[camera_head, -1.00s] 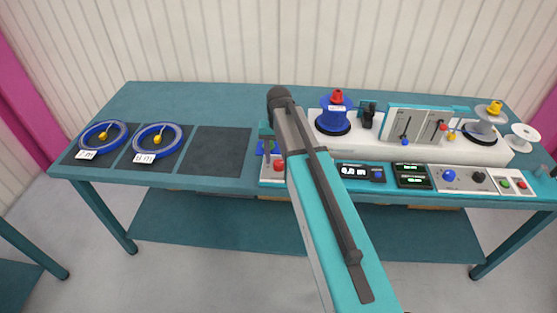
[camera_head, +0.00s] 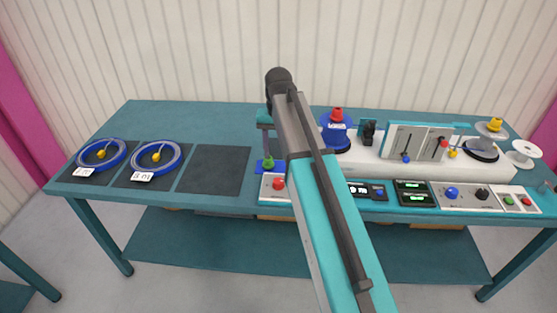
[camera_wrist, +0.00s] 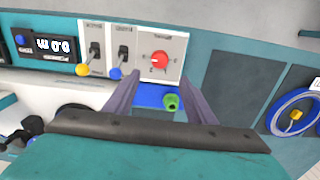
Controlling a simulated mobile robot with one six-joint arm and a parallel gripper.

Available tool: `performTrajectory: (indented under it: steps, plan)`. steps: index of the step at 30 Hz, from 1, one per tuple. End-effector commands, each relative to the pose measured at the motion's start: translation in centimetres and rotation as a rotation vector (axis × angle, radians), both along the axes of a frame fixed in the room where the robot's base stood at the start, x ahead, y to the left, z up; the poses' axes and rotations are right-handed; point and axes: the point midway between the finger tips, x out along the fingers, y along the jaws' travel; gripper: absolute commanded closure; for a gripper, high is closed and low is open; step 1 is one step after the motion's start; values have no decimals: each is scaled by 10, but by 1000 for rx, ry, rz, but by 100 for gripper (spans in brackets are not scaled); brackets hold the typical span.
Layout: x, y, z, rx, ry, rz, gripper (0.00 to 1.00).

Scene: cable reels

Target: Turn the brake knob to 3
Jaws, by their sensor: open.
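A red knob (camera_wrist: 159,59) with a pointer sits on a white panel with a dial scale. Its printed label is too small to read surely, so I cannot confirm that it is the brake knob. The red knob also shows in the head view (camera_head: 278,183), near the table's front edge, left of my arm. My gripper (camera_wrist: 162,78) is open and empty in the wrist view. Its two fingers point toward the knob's panel, one on each side of the knob in the picture, apart from it as far as I can tell. In the head view my arm hides most of the gripper.
Two levers, yellow-tipped (camera_wrist: 83,70) and blue-tipped (camera_wrist: 115,73), stand beside the knob. A green piece (camera_wrist: 171,102) on a blue plate lies close by. A display (camera_wrist: 52,46) is farther along. Blue coils (camera_head: 101,154) lie on dark mats at left; one mat (camera_head: 213,169) is empty.

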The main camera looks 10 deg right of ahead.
Motion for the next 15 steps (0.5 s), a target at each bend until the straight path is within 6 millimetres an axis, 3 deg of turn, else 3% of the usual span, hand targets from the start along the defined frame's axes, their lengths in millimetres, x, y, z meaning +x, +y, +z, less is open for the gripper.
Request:
performTrajectory:
  steps: [6,15]
  plan:
    - [0,0,13,0,0,0,50]
    - [0,0,15,0,0,0,50]
